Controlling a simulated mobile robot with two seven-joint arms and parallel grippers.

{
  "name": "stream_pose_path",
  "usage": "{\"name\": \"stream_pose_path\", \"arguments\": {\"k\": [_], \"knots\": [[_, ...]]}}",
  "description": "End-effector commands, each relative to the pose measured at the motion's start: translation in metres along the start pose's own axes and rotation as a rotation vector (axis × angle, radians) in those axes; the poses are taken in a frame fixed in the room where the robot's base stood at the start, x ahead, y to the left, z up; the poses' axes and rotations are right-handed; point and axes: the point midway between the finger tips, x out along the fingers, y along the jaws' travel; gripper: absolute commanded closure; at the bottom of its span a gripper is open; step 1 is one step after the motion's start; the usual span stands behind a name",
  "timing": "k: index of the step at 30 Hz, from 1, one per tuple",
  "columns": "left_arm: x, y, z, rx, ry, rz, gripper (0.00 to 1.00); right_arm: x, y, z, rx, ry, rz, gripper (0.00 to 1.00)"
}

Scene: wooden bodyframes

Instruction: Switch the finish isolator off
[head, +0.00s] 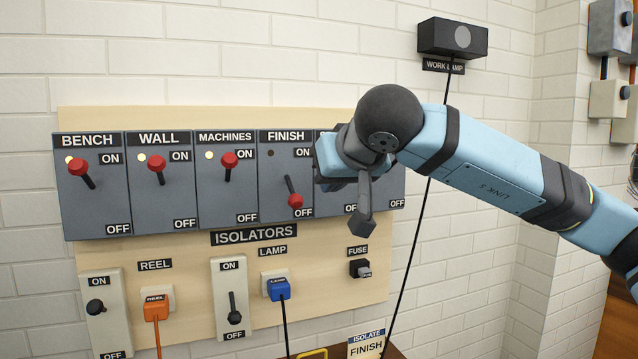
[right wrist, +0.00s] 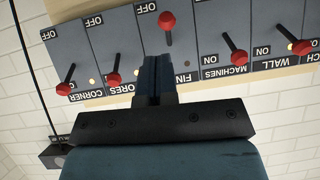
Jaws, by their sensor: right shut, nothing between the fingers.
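The finish isolator (head: 285,175) is a grey panel in the row on the wooden board. Its lever is down, with the red knob (head: 295,200) beside the OFF label. Its indicator lamp (head: 271,153) is dark. In the right wrist view, which is upside down, the same red knob (right wrist: 167,20) is at the OFF end. My right gripper (right wrist: 158,62) is shut and empty, in front of the isolator row near the finish lever, with no clear contact seen. In the head view my right arm covers the panels right of FINISH. My left gripper is out of view.
The bench (head: 78,166), wall (head: 156,162) and machines (head: 229,160) levers are up at ON with lit lamps. The corner (right wrist: 64,88) and stores (right wrist: 113,79) levers are also at ON. Below are plugs and switches, and an ISOLATE FINISH card (head: 366,347). A black cable (head: 410,245) hangs nearby.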

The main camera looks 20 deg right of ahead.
Motion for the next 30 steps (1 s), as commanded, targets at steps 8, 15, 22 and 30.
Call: {"name": "stream_pose_path", "arguments": {"k": [8,15,22,30], "knots": [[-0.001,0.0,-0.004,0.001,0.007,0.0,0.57,-0.025,0.0,0.007,0.0,0.001,0.0,1.0],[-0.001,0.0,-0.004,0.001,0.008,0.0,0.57,-0.026,0.0,0.007,0.0,0.0,0.0,1.0],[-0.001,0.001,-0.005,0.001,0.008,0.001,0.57,-0.025,0.0,0.008,0.001,0.0,-0.001,1.0],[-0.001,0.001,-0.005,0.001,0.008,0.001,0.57,0.011,-0.052,0.068,0.167,-0.204,-0.245,1.0]]}}
